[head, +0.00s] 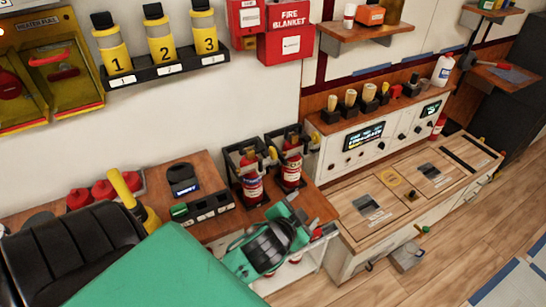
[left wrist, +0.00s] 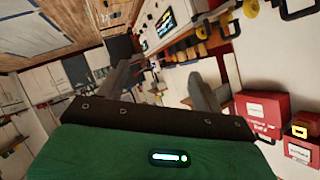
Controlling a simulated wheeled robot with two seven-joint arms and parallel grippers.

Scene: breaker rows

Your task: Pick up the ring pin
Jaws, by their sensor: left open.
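I cannot make out a ring pin for certain in either view. Two red fire extinguishers, one (head: 251,187) on the left and one (head: 291,170) on the right, stand in black holders on the wooden counter; pins on them are too small to tell. My left gripper (head: 298,226) is in front of these extinguishers, over the counter's front edge. In the left wrist view its two grey fingers (left wrist: 160,78) are spread apart with nothing visible between them. My right gripper is not in view.
A white cabinet with a wooden top (head: 370,207) stands to the right, with control panels behind it. Numbered yellow cylinders (head: 162,45) hang on the wall. A red fire blanket box (head: 287,35) hangs above.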

